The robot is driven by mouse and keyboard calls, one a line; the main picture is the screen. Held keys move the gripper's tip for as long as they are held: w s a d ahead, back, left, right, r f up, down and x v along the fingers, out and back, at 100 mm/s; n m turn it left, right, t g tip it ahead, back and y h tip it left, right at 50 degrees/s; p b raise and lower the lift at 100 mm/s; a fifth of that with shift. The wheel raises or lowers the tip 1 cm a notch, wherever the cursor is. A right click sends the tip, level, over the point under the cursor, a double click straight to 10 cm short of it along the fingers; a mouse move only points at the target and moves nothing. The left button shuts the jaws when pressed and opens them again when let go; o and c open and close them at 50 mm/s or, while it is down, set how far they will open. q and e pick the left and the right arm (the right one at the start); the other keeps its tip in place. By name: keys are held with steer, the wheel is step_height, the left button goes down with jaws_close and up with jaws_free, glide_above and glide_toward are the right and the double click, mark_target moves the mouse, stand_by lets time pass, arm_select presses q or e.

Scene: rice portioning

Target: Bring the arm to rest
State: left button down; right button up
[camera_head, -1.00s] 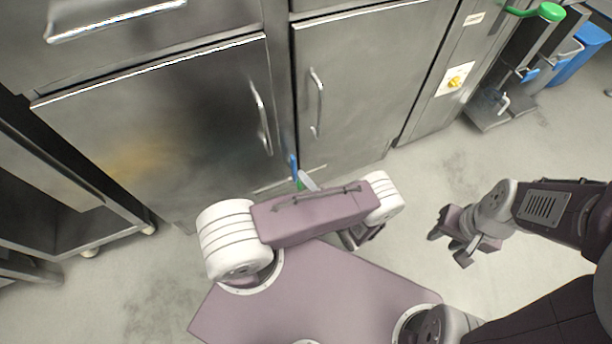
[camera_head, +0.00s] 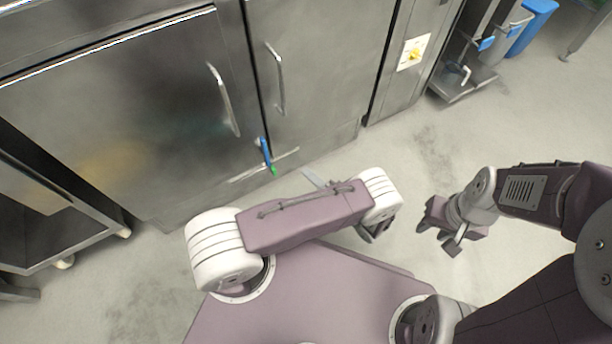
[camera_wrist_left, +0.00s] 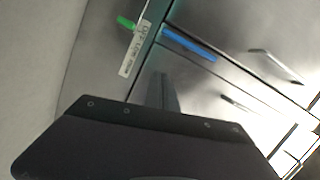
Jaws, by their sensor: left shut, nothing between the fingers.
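My left gripper (camera_head: 314,179) is mostly hidden behind my left arm link in the head view. Only a thin grey tip shows beyond the link, over the floor in front of the steel cabinets. In the left wrist view its fingers (camera_wrist_left: 164,92) are together as one narrow dark shape, with nothing held. My right gripper (camera_head: 440,235) hangs over bare floor at the right of the head view. Its fingers are apart and nothing shows between them.
Steel cabinets (camera_head: 120,110) with bar handles stand ahead. A blue and green item (camera_head: 265,156) is at the cabinet front. A steel rack (camera_head: 70,225) stands at the left. A blue bin (camera_head: 530,28) is far right.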

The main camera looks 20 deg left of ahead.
arm_select(q)
steer(key=s+a+r+n+g+h+p, duration=0.1)
steer(key=s+r+g+h+p, duration=0.25)
steer(key=r, duration=0.35)
steer(key=s+a+r+n+g+h+p, duration=0.1)
steer(key=s+r+g+h+p, duration=0.3)
steer(key=r, duration=0.3)
steer(key=s+a+r+g+h+p, duration=0.25)
steer(key=r+g+p, duration=0.2)
steer(key=r, duration=0.25)
step_height(320, 180, up, 50)
steer(key=s+d+t+h+p, duration=0.1)
steer(key=d+t+h+p, duration=0.2)
steer(key=p, duration=4.1)
steer(key=t+h, duration=0.2)
steer(key=shift+s+n+t+h, duration=0.25)
steer(key=shift+n+t+h, duration=0.05)
steer(key=shift+h, duration=0.1)
